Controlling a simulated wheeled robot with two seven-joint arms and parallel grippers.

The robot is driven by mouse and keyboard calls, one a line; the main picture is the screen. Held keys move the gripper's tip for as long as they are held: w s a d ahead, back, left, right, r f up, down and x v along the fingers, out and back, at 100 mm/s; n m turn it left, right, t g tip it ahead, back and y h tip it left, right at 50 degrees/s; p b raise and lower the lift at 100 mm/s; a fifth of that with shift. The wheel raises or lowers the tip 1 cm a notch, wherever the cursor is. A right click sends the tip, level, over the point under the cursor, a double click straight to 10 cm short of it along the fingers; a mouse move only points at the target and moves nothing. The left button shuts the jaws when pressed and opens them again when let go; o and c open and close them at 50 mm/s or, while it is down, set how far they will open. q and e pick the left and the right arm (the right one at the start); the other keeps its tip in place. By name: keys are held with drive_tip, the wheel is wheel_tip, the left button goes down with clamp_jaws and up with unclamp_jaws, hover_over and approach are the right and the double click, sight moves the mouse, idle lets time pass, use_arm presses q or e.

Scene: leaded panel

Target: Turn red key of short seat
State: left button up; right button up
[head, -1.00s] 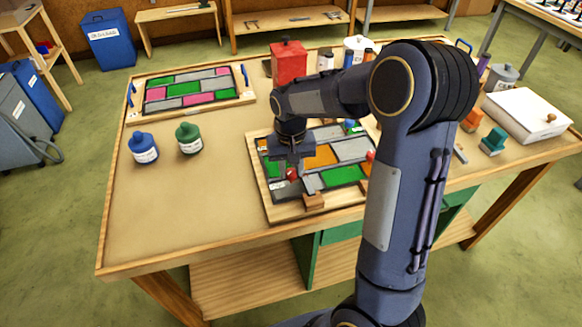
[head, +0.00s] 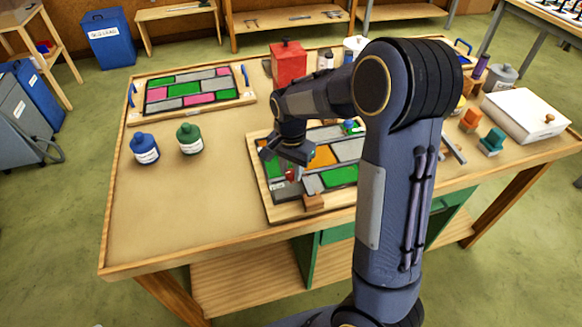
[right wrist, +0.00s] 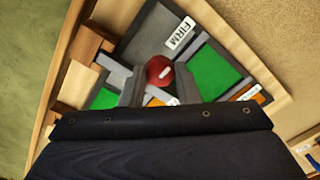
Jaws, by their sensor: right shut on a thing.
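The red key (head: 291,175) sits at the near left part of the leaded panel (head: 340,173) on the table. In the right wrist view the red key (right wrist: 160,71) has a round top with a white mark. A grey plate with a "FIRM" label (right wrist: 180,33) lies beside it. My right gripper (head: 289,168) points down over the panel, its fingers at the red key and shut on it. The fingers and the palm hide part of the key and the pieces around it. My left gripper is not in view.
A wooden block (head: 314,202) stands close by on the panel's near edge. The table's front left is clear.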

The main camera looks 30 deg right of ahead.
sight(291, 172)
idle(0.5)
drive_tip(key=o, duration=1)
drive_tip(key=shift+c, duration=0.2)
drive_tip(key=shift+r, duration=0.1)
wheel_tip(291, 172, up, 8)
drive_tip(key=shift+f, duration=0.15)
